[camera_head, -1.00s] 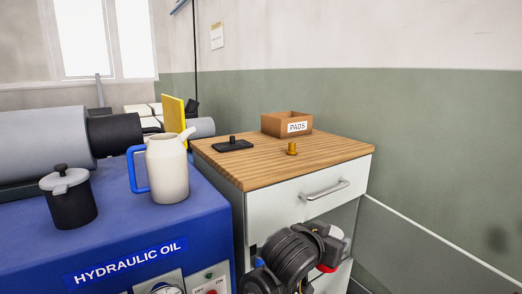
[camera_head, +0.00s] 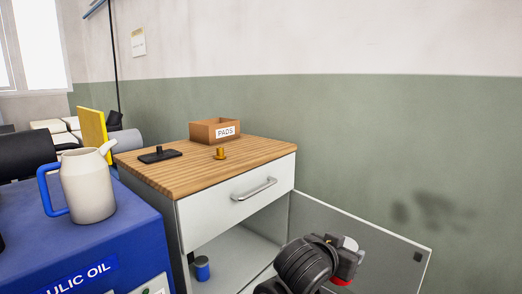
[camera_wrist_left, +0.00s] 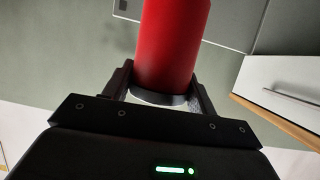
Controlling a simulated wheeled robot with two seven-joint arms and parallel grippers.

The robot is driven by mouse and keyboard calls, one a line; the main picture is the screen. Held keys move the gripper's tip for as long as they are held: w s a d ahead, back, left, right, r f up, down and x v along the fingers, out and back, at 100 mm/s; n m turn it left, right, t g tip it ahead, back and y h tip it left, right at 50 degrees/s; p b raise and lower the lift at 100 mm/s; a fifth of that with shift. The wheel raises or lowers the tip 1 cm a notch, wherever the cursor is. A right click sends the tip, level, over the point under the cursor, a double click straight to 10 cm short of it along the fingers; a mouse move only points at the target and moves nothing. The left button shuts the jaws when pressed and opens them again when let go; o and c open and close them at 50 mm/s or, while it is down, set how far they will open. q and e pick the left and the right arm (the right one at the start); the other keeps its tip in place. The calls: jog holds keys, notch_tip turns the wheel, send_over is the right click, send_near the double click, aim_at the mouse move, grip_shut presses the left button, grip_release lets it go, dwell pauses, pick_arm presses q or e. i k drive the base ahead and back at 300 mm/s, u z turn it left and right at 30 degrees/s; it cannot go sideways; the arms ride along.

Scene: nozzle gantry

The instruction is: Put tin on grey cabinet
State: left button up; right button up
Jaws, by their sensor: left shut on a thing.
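A red tin (camera_wrist_left: 170,45), a plain cylinder with a pale rim at the near end, is between the fingers of my left gripper (camera_wrist_left: 163,90) in the left wrist view. The gripper is shut on it. In the head view my left gripper (camera_head: 345,262) is low at right, in front of the open door, and only a small red part shows beside it. The grey cabinet (camera_head: 190,177) has a wooden top, a shut white drawer and an open lower compartment. The gripper is right of the cabinet and lower than its top. My right gripper is not in view.
On the top stand a PADS box (camera_head: 214,131), a black block with a knob (camera_head: 160,155) and a small brass piece (camera_head: 220,154). The front of the top is clear. A blue tin (camera_head: 201,268) stands inside the compartment. A jug (camera_head: 88,185) stands on the blue unit at left.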

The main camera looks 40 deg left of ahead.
aim_at(246, 147)
jog(key=z, duration=0.95)
jog(key=i, duration=0.6)
jog(key=u, duration=1.95)
